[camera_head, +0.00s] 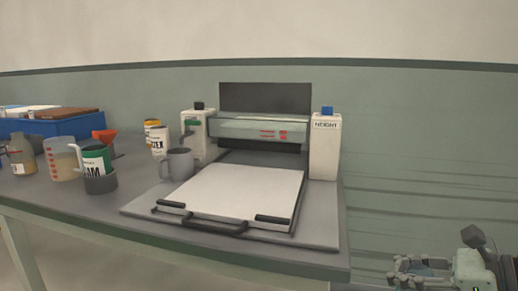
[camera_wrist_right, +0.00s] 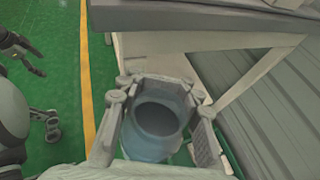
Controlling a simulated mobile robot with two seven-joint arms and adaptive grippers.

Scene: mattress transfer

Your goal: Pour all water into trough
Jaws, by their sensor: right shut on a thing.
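My right gripper (camera_head: 420,270) is at the lower right of the head view, off the bench's right end. In the right wrist view its fingers (camera_wrist_right: 160,90) are shut around a bluish, see-through round container (camera_wrist_right: 158,118). I look into its dark mouth; I cannot tell how much water it holds. Dark jointed fingers at the left of the wrist view appear to be my left gripper (camera_wrist_right: 47,100), spread apart with bare floor between. It is not in the head view. I cannot identify a trough for sure; a pale, see-through long box (camera_head: 240,127) spans the machine.
A machine with white posts (camera_head: 325,148) and a white pad (camera_head: 240,190) stands on the grey bench (camera_head: 110,200). A grey mug (camera_head: 179,164), a measuring jug (camera_head: 62,160), several jars and a blue crate (camera_head: 75,125) stand to its left. The green floor (camera_wrist_right: 60,85) is clear.

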